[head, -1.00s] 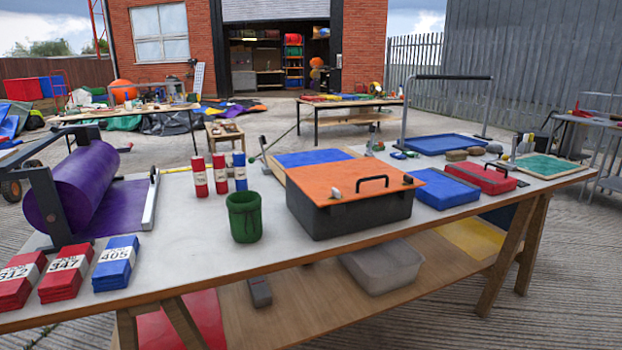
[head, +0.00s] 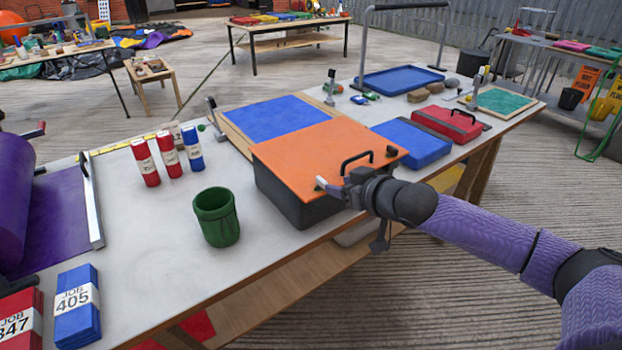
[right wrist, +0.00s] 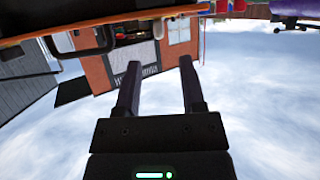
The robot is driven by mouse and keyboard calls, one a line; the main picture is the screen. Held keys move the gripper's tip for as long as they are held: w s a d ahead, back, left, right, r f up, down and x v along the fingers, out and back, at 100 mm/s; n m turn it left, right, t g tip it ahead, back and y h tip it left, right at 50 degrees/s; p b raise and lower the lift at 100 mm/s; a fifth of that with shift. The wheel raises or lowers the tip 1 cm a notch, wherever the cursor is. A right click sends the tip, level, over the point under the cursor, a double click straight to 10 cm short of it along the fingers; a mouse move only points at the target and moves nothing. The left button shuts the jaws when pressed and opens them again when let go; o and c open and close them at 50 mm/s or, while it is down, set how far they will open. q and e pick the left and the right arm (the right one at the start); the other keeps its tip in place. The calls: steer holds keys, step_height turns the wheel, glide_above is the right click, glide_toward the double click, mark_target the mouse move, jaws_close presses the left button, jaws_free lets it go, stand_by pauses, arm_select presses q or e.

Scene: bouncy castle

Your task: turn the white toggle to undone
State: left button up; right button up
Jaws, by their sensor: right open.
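A dark box (head: 290,200) with an orange lid (head: 310,150) and a black handle stands on the table. The lid's edge (right wrist: 110,16) crosses the top of that upside-down view. My left gripper is not in view.
A green cup (head: 217,217) stands left of the box, with red and blue cylinders (head: 168,155) behind it. A blue case (head: 412,143) and a red case (head: 448,124) lie to the right. A blue panel (head: 275,117) lies behind the box. The table's front edge is near my arm.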

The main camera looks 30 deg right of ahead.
mark_target(324, 181)
steer(key=b+x, duration=0.1)
steer(key=x, duration=0.1)
steer(key=b+x, duration=0.1)
steer(key=x, duration=0.3)
steer(key=shift+s+d+f+b, duration=0.1)
steer(key=shift+f+b, duration=0.2)
steer(key=shift+b, duration=0.1)
steer(key=shift+w+f, duration=0.15)
steer(key=shift+w, duration=0.4)
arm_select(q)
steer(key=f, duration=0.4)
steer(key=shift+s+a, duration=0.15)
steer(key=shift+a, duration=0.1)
arm_select(e)
steer(key=shift+w, duration=0.1)
jaws_close()
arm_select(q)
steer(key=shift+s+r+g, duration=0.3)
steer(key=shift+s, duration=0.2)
